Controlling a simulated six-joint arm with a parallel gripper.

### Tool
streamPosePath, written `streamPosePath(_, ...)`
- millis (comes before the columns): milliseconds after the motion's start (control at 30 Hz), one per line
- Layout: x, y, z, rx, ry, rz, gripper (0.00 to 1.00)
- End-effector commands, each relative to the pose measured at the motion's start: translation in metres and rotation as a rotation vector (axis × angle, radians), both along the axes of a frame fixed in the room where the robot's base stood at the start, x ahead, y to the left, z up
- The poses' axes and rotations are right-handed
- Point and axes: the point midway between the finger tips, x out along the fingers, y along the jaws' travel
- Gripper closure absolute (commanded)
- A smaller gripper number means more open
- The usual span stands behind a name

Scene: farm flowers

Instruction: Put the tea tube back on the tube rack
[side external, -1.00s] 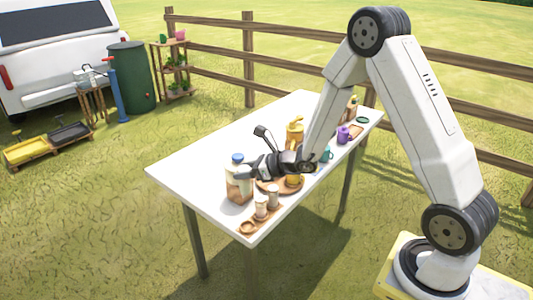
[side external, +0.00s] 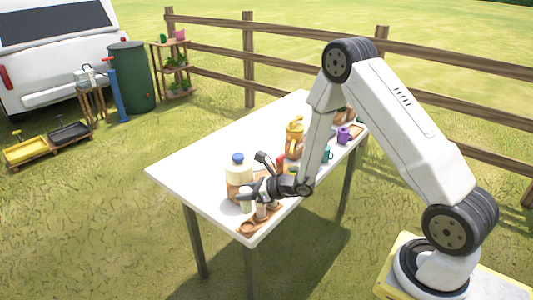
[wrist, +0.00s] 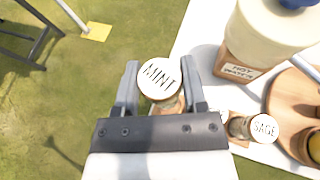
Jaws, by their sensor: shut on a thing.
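In the wrist view, my gripper (wrist: 160,95) is shut on a tea tube (wrist: 160,78) with a pale round lid marked MINT. In the side view, my gripper (side external: 247,193) holds this pale tube (side external: 246,205) upright above the empty end of the wooden tube rack (side external: 247,229). The rack lies at the table's near corner. Other tubes stand in it, among them one marked SAGE (wrist: 261,128), right of my gripper in the wrist view. My gripper hides part of the rack, and I cannot tell whether the held tube touches it.
A large bottle with a blue cap (side external: 238,172) stands close behind my gripper. A round wooden tray (wrist: 291,97) lies to the right in the wrist view. A yellow pitcher (side external: 294,140) and several mugs stand farther along the white table (side external: 215,140). Its left-back part is clear.

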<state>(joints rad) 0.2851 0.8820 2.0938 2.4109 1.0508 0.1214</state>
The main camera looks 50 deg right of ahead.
Motion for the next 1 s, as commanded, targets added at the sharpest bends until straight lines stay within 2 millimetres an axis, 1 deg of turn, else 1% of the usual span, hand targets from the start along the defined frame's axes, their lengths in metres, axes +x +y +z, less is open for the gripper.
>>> streamPosePath(300, 0.0, 0.0, -0.031, 0.0, 0.001, 0.0, 1.0)
streamPosePath(433, 0.0, 0.0, -0.037, 0.0, 0.001, 0.0, 1.0)
streamPosePath(733, 0.0, 0.0, -0.042, 0.001, 0.0, 0.0, 1.0)
streamPosePath(1000, 0.0, 0.0, -0.064, 0.001, 0.001, 0.001, 1.0)
